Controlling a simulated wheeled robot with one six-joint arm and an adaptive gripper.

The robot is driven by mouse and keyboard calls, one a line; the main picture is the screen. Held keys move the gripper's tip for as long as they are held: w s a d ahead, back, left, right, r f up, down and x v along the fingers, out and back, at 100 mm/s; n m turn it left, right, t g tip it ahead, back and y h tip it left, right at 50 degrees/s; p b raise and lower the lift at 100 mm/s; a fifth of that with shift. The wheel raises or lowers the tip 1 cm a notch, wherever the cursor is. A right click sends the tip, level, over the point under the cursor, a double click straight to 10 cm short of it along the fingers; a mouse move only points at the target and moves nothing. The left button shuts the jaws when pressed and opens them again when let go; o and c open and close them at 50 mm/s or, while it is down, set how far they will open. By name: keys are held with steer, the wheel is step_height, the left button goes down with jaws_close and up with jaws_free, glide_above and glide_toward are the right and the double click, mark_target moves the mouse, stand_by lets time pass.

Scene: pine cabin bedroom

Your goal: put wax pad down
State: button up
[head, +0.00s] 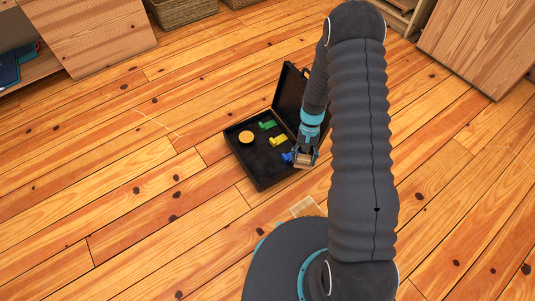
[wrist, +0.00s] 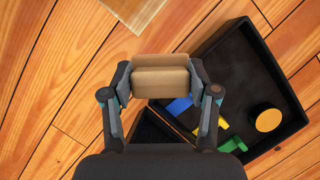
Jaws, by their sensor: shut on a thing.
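My gripper (wrist: 162,84) is shut on a tan block-shaped pad (wrist: 160,82), which I take to be the wax pad. The pad lies crosswise between the two fingers. In the head view my gripper (head: 304,155) holds the pad (head: 303,161) at the right edge of an open black case (head: 262,184). From these views I cannot tell how high the pad is above the case or floor. A pale square (head: 304,207) lies on the floor in front of the case, and its corner shows at the top of the wrist view (wrist: 135,8).
In the case are a round orange-topped thing (head: 246,137) and green (head: 267,125), yellow (head: 278,140) and blue (head: 287,157) pieces. The case's raised lid (head: 289,94) stands behind, close to my arm. The plank floor left of the case is clear.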

steer(key=w+a+f+m+y+b, duration=0.1)
steer(key=w+a+f+m+b, duration=0.1)
steer(key=a, duration=0.3)
steer(key=w+a+f+m+t+b, duration=0.1)
steer(key=w+a+f+m, duration=0.2)
steer(key=a+f+m, duration=0.1)
steer(key=w+a+f+m+t+y+b, duration=0.1)
steer(key=w+a+f+m+b, duration=0.1)
steer(key=a, duration=0.4)
steer(key=shift+w+a+f+m+y+b, duration=0.15)
steer(key=shift+f+m+y+b, duration=0.2)
steer(key=shift+f, duration=0.2)
steer(key=shift+f+b, duration=0.3)
steer(key=shift+f, duration=1.7)
steer(key=shift+f, duration=0.15)
steer(key=o, duration=1)
